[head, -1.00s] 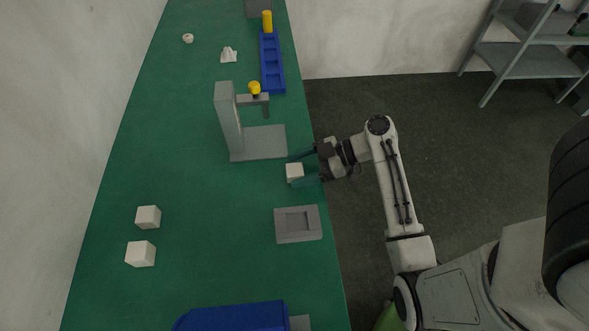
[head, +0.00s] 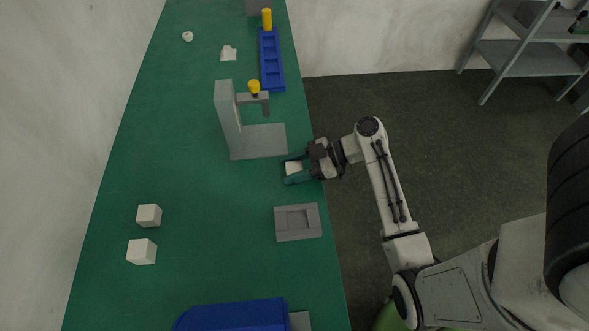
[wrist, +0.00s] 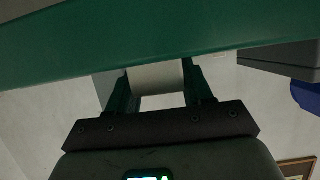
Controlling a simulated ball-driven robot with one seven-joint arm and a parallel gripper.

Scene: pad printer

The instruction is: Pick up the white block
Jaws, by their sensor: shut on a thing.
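A white block (head: 293,167) is between the fingers of my gripper (head: 294,171), near the right edge of the green table, just in front of the grey pad printer (head: 262,141). In the wrist view the same block (wrist: 156,77) shows between the two dark green fingers (wrist: 156,90), which are shut on it from both sides. I cannot tell whether the block touches the table. Two more white blocks, one (head: 149,215) and another nearer (head: 141,251), stand at the left of the table, away from my gripper.
A grey fixture with a square recess (head: 298,236) lies nearer along the right edge. A blue bin (head: 232,317) is at the near end. A blue compartment tray (head: 264,84) and a yellow cylinder (head: 267,20) are farther back. The table's middle left is clear.

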